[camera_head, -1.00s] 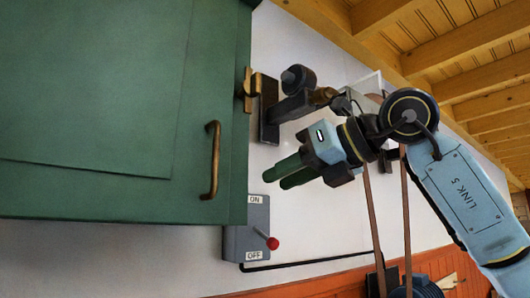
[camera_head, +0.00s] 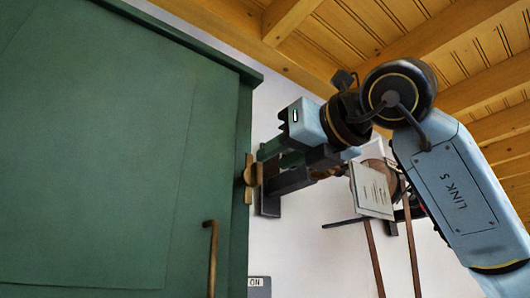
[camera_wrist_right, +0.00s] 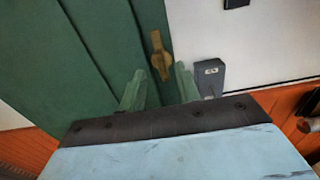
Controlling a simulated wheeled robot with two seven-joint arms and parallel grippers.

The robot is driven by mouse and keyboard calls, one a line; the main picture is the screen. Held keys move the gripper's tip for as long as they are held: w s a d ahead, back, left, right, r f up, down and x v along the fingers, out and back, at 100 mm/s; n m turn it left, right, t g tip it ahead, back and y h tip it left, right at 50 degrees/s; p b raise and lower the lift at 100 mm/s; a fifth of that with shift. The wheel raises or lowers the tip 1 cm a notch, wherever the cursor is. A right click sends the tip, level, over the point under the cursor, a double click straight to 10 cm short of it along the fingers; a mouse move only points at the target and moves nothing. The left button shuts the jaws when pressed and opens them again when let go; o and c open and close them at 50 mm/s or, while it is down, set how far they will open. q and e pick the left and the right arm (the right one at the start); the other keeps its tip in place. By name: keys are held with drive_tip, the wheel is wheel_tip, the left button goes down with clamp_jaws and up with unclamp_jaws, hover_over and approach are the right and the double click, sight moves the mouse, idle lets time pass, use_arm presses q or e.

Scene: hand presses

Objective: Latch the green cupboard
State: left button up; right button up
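The green cupboard (camera_head: 110,150) fills the left of the head view, and its door looks closed. A brass turn latch (camera_head: 250,176) sits at its right edge, with its bar roughly upright. A brass pull handle (camera_head: 212,258) is lower on the door. My right gripper (camera_head: 268,152) is just right of and slightly above the latch, apart from it. In the right wrist view its two green fingers (camera_wrist_right: 160,88) are spread with nothing between them. The latch (camera_wrist_right: 160,56) shows beyond the gap there, along the edge of the cupboard (camera_wrist_right: 95,50). My left gripper is in neither view.
A dark wall bracket (camera_head: 272,190) stands close below my right gripper. Wooden beams (camera_head: 350,30) run overhead.

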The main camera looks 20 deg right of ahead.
sight(260, 167)
drive_tip(key=shift+p+x, duration=0.65)
drive_tip(key=shift+x, duration=1.5)
drive_tip(key=shift+c, duration=0.3)
clamp_jaws()
